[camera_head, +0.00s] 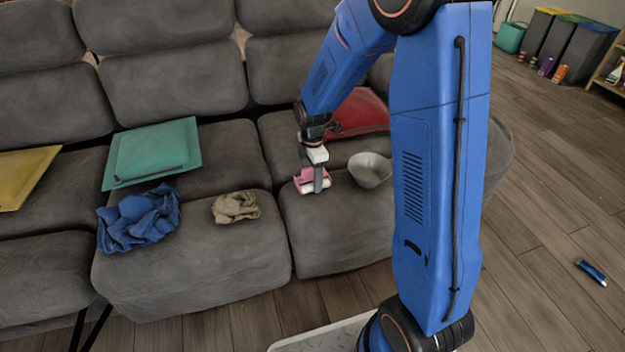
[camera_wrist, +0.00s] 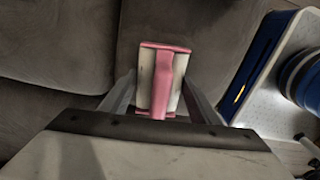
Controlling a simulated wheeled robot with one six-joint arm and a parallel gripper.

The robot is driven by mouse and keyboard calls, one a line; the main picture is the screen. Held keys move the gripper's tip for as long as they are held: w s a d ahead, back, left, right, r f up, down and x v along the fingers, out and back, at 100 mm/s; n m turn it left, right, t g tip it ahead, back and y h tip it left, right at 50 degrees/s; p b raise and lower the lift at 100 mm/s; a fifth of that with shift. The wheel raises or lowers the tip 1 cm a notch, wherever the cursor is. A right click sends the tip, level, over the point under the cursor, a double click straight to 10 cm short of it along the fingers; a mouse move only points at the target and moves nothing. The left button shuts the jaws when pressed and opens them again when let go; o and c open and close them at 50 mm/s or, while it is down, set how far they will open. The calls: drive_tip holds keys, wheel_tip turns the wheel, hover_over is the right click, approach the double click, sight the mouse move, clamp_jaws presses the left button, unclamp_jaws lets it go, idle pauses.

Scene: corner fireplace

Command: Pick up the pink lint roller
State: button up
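The pink lint roller (camera_head: 307,181) lies on the grey couch seat, left of a grey bowl. It is partly hidden by my gripper in the head view. In the wrist view the pink lint roller (camera_wrist: 163,80) shows a pink handle and frame with pale sides. My gripper (camera_head: 315,184) points down at the roller.
The grey bowl (camera_head: 370,170) stands close to the right of my gripper. A red cushion (camera_head: 360,112) lies behind. A beige cloth (camera_head: 236,207), a blue cloth (camera_head: 139,217) and a teal cushion (camera_head: 153,153) lie left on the couch (camera_head: 195,270). A blue object (camera_head: 591,272) is on the floor.

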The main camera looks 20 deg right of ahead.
wheel_tip(320, 180, up, 10)
idle(0.7)
drive_tip(key=shift+o, duration=0.9)
